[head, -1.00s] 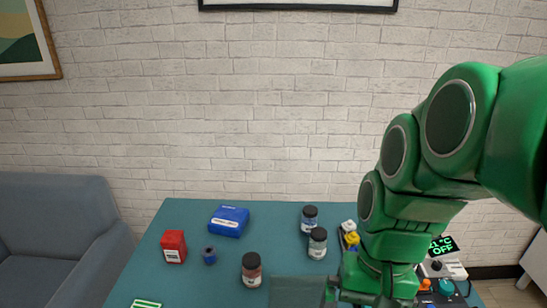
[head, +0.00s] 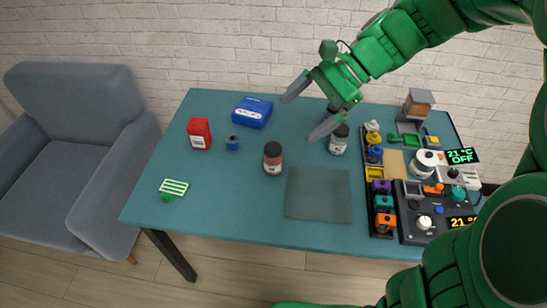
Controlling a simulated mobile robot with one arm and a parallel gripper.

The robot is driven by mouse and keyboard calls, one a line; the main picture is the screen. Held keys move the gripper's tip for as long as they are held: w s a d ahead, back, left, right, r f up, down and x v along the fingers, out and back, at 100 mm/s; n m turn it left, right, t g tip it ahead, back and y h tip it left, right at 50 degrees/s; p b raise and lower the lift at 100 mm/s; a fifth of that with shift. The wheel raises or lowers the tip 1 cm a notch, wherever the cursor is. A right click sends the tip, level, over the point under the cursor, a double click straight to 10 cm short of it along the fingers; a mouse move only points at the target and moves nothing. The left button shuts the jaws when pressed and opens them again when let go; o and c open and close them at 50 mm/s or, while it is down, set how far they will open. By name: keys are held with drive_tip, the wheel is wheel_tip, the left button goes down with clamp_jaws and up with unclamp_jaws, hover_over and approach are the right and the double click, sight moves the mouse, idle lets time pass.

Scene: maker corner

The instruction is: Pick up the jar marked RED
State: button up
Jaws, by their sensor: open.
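A jar with a black lid and reddish-brown contents (head: 272,160) stands upright on the teal table, left of the green mat. Its marking is too small to read. A second black-lidded jar, with a pale label (head: 339,142), stands to its right. A third jar (head: 331,109) behind that one is partly hidden by my gripper. My gripper (head: 299,118) is open and empty above the back of the table. Its two grey fingers point left and down, apart from the reddish jar, which is in front and to the left.
A blue box (head: 252,112), a red box (head: 199,133) and a small blue item (head: 232,143) lie at left. A green-striped item (head: 173,188) is near the front left. A dark tray of coloured parts (head: 381,222) and devices crowd the right. The mat (head: 318,205) is bare.

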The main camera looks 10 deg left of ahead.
sight(273, 158)
drive_tip(key=w+a+f+m+t+y, duration=0.15)
drive_tip(key=w+m+y, duration=0.45)
drive_tip(key=w, duration=1)
drive_tip(key=shift+m+h, duration=0.5)
drive_tip(key=f, duration=2.9)
drive_tip(key=shift+a, duration=0.2)
drive_tip(key=shift+w+f+x, duration=0.15)
drive_tip(key=shift+x, duration=1.8)
drive_tip(key=shift+w+f+x, duration=0.1)
drive_tip(key=shift+f+x, duration=0.05)
drive_tip(key=shift+x, duration=1.75)
drive_tip(key=shift+d, duration=0.1)
drive_tip(key=c, duration=1.3)
